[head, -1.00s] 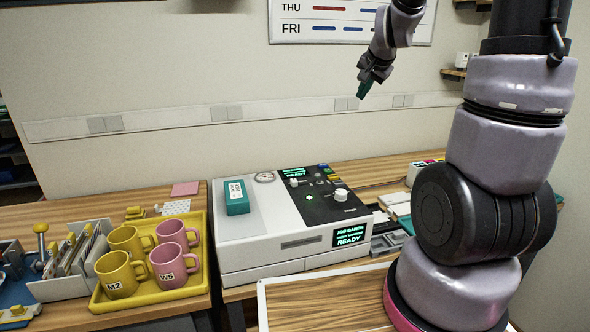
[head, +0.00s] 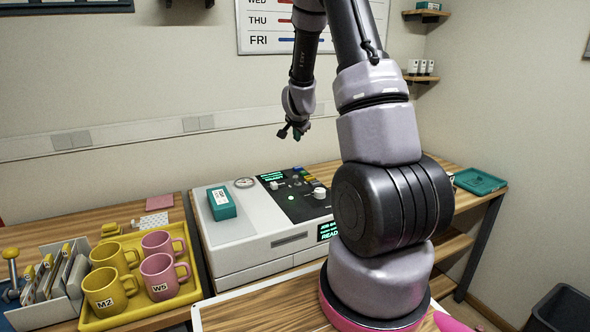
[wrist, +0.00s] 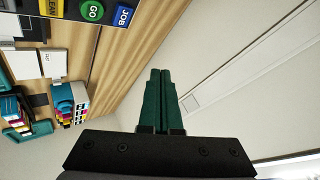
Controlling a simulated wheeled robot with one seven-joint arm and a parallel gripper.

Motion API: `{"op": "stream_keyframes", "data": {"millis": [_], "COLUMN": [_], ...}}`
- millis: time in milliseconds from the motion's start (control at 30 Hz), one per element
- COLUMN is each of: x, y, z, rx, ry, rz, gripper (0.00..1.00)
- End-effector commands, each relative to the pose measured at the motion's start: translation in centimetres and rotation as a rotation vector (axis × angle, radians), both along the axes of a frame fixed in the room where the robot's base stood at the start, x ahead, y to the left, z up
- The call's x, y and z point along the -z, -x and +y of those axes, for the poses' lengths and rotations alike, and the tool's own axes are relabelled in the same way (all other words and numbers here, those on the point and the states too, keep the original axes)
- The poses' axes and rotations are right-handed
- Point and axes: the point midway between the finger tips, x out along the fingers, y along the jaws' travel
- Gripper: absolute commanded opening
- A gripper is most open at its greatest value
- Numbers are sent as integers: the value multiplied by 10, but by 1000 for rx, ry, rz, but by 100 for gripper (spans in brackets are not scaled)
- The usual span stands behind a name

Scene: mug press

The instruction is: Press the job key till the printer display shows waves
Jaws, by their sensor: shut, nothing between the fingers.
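The printer (head: 235,243) is a white machine with a dark control panel (head: 305,205) on top. Its front display (head: 326,231) shows green text ending in READY, partly hidden behind my arm; a small display (head: 272,176) on the panel also has green text. The blue job key (wrist: 124,15), lettered JOB, is at the top edge of the wrist view, beside the green GO key (wrist: 92,11). My gripper (head: 293,132) is in the air above the panel's far side, apart from the keys. Its green fingers (wrist: 160,75) are shut and empty in the wrist view.
A teal box (head: 221,206) and a round gauge (head: 244,182) are on the printer's top. A yellow tray (head: 190,292) with yellow and pink mugs stands to the left. A wall rail (head: 130,134) runs behind. Boxes (wrist: 68,100) show left in the wrist view.

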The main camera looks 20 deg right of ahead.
Motion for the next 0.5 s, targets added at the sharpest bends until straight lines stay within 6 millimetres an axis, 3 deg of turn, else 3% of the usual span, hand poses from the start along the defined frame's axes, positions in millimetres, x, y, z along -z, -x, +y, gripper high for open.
{"op": "stream_keyframes", "data": {"millis": [233, 500], "x": [11, 50], "y": [0, 1], "z": [0, 0], "rx": [0, -1], "ry": [0, 0], "rz": [3, 5], "gripper": [0, 0]}}
